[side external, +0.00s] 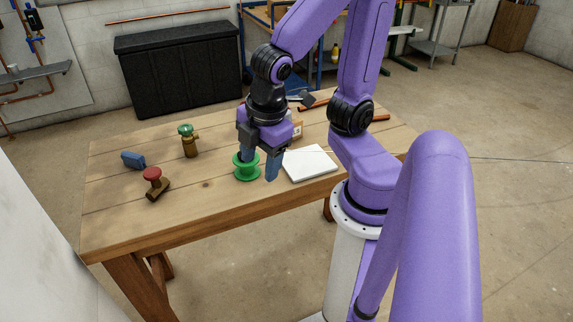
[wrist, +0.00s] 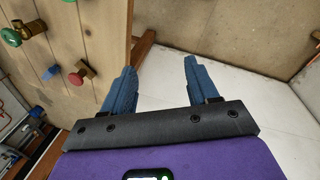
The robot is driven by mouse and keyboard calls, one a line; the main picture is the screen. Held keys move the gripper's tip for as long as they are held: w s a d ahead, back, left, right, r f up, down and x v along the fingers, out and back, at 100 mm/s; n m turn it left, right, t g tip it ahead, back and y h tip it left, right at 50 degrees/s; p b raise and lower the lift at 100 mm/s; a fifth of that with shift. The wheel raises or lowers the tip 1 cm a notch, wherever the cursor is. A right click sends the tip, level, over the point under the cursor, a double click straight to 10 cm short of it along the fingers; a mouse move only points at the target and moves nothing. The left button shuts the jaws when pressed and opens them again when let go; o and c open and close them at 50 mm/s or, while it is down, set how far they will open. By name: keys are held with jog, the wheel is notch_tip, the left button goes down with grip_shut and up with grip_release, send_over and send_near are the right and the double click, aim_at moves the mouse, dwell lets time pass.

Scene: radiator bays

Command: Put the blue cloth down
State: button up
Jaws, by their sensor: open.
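My gripper (side external: 259,170) is above the table's near edge, well to the right of the blue item. Its two blue fingers are apart and nothing shows between them. In the wrist view my gripper (wrist: 159,66) is also open and empty.
A green spool (side external: 246,173) is close by my left finger; I cannot tell whether they touch. A white slab (side external: 311,165) lies to the right. A red-handled valve (side external: 154,180) and a green-handled valve (side external: 189,143) stand near the blue item. The table's front left is clear.

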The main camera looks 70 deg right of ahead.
jog(key=shift+m+g+y, duration=0.5)
jog(key=shift+g, duration=0.4)
jog(key=s, duration=0.5)
jog(key=shift+s+f, duration=0.1)
jog(key=shift+s, duration=0.1)
